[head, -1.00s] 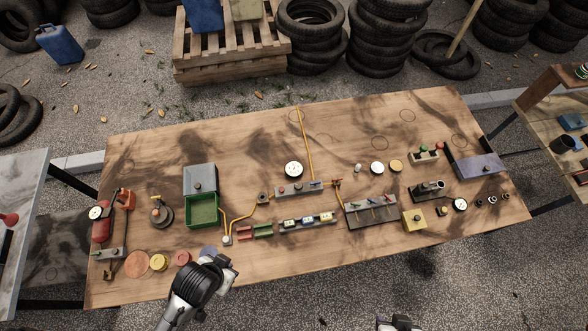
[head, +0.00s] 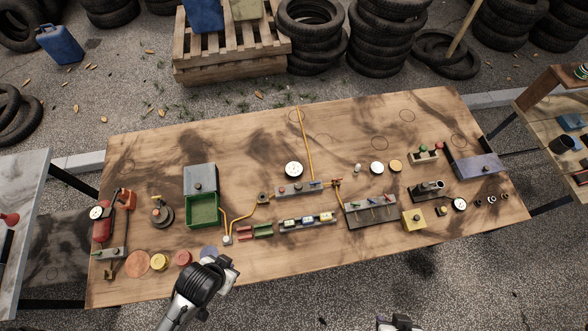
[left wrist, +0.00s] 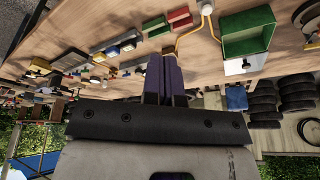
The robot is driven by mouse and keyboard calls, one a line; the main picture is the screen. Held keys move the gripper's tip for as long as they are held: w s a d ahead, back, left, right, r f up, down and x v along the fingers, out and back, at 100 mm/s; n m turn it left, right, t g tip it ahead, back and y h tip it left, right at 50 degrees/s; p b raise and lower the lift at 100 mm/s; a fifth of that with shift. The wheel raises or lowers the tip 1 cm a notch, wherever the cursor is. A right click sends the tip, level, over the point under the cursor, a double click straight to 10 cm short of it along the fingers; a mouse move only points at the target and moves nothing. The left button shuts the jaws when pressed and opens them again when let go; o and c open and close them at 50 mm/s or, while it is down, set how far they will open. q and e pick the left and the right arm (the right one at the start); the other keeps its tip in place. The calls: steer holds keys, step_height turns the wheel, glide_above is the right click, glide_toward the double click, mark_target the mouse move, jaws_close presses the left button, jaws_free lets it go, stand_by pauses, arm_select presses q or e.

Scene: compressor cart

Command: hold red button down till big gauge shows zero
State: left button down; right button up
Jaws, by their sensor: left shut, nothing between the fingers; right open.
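The big gauge (head: 294,170) is a round white dial behind the middle of the wooden table; its needle is too small to read. My left gripper (left wrist: 165,66) is shut and empty in the left wrist view, above the table. In the head view its arm hides the fingers near the table's front edge, apart from the button. My right gripper (head: 400,323) is open at the bottom edge, partly cut off.
A yellow hose (head: 245,216) runs to the bar. Smaller gauges (head: 460,205) stand elsewhere. The table's back is mostly clear.

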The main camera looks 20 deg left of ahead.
arm_select(q)
steer(key=shift+f, duration=0.85)
stand_by(0.3)
steer(key=shift+f+p, duration=0.25)
steer(key=shift+p, duration=0.05)
stand_by(6.5)
